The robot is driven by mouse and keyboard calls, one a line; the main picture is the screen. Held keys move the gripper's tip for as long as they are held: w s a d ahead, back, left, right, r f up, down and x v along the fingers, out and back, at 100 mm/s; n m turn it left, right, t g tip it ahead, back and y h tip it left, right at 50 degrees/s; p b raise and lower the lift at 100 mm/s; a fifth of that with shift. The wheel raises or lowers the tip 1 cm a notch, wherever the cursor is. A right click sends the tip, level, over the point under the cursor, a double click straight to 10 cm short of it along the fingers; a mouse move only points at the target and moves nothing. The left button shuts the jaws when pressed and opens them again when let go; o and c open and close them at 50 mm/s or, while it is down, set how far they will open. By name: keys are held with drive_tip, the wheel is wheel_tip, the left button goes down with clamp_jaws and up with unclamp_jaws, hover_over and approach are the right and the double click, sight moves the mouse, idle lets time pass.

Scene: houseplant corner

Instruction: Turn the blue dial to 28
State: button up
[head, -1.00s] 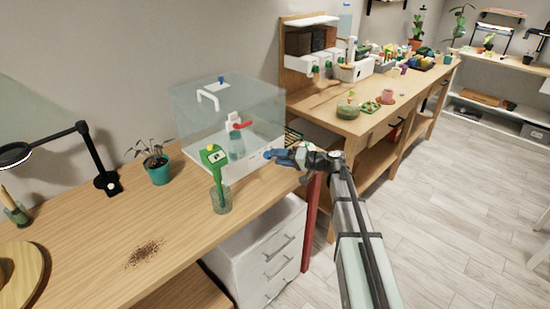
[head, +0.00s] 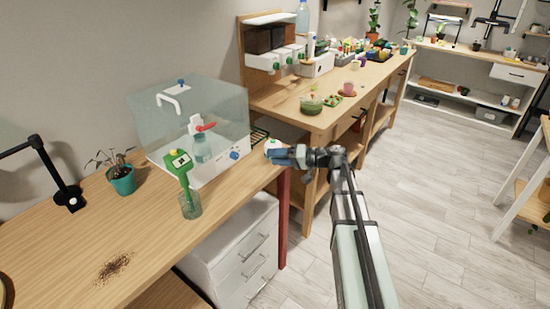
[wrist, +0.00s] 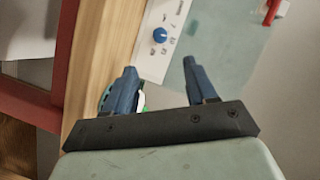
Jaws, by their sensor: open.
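The blue dial (head: 234,154) is a small round knob on the white base (head: 212,172) of a clear-covered box on the wooden bench. In the wrist view the dial (wrist: 160,35) sits beyond my fingertips, with printed marks around it too small to read surely. My gripper (head: 270,153) is to the right of the dial in the head view, at the bench's end. In the wrist view my gripper (wrist: 160,70) has its two blue fingers apart with nothing held between them. The dial lies ahead of the gap, apart from the fingers. Its pointer setting cannot be read.
A potted plant (head: 122,180) and spilled soil (head: 113,267) are leftward.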

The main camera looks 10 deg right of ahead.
drive_tip(key=n+t+h, duration=0.1)
drive_tip(key=n+h, duration=0.1)
approach(237, 157)
drive_tip(key=x, duration=0.8)
idle(0.5)
drive_tip(key=shift+c, duration=0.3)
clamp_jaws()
